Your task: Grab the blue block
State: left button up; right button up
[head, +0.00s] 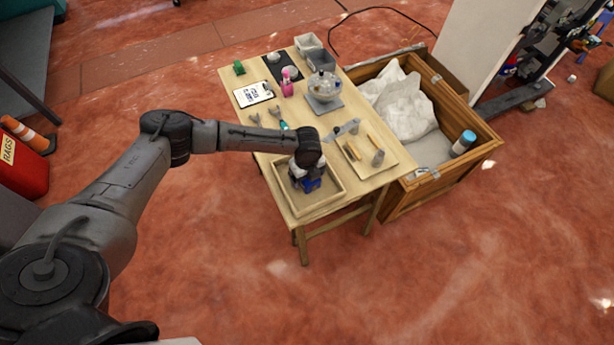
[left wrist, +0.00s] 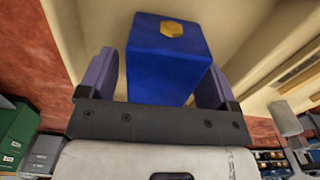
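The blue block (head: 311,185) is in the shallow wooden tray (head: 301,211) at the near end of the table, partly hidden by my left gripper (head: 304,178). In the left wrist view the blue block (left wrist: 168,62) shows a gold hexagonal mark and sits between the two purple-grey fingers of my left gripper (left wrist: 160,78). A narrow gap shows between the left finger and the block. The right finger is close to the block's other side, and contact there is unclear. My right gripper is in neither view.
A board with wooden pieces (head: 367,160) lies right of the tray. Tools, a pink bottle (head: 287,84), a glass vessel on a grey stand (head: 323,90) and grey bins (head: 308,45) stand farther back. A wooden crate (head: 440,190) stands against the table's right side.

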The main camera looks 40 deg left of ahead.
pick_arm(q)
jog(key=c, duration=1.2)
jog(key=shift+c, duration=0.4)
jog(key=shift+r, duration=0.15)
